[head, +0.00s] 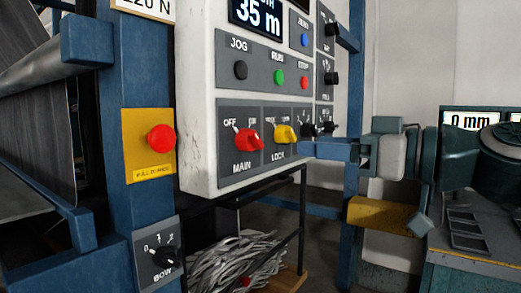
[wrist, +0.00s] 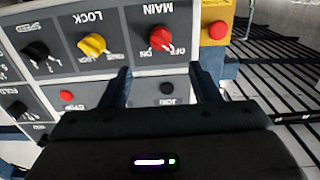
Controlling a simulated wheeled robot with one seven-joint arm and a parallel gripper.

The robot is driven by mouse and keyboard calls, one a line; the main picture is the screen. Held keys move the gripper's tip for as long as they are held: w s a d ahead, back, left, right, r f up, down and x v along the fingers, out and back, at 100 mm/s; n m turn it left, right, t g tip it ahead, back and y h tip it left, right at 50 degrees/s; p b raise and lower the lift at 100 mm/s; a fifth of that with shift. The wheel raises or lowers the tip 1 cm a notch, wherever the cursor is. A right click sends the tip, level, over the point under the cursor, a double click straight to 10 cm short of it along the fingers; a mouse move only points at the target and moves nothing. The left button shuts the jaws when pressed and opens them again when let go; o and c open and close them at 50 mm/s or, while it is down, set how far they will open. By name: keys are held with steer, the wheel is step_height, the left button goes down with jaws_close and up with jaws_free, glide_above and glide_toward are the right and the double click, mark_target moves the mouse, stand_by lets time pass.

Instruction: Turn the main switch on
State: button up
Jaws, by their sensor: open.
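The main switch is a red rotary knob (head: 249,140) above the word MAIN on the panel's lower plate. Its white pointer is at the upper left, toward OFF. In the wrist view, where the panel is upside down, the red knob (wrist: 161,39) is just beyond the fingertips. My gripper (wrist: 160,72) is open and empty, its two dark blue fingers apart. No contact with the knob is seen. In the head view my gripper (head: 308,150) comes from the right, with its fingers toward the panel.
A yellow LOCK knob (head: 285,134) is close beside the main switch, its pointer at the upper left. Black, green and red buttons are above. A red mushroom button (head: 160,139) on a yellow plate and a BOW knob (head: 163,257) are left. A blue post (head: 353,210) stands behind.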

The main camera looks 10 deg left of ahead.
mark_target(259, 141)
steer(key=b+x, duration=0.1)
steer(key=x, duration=1)
steer(key=shift+a, duration=0.4)
steer(key=c, duration=1)
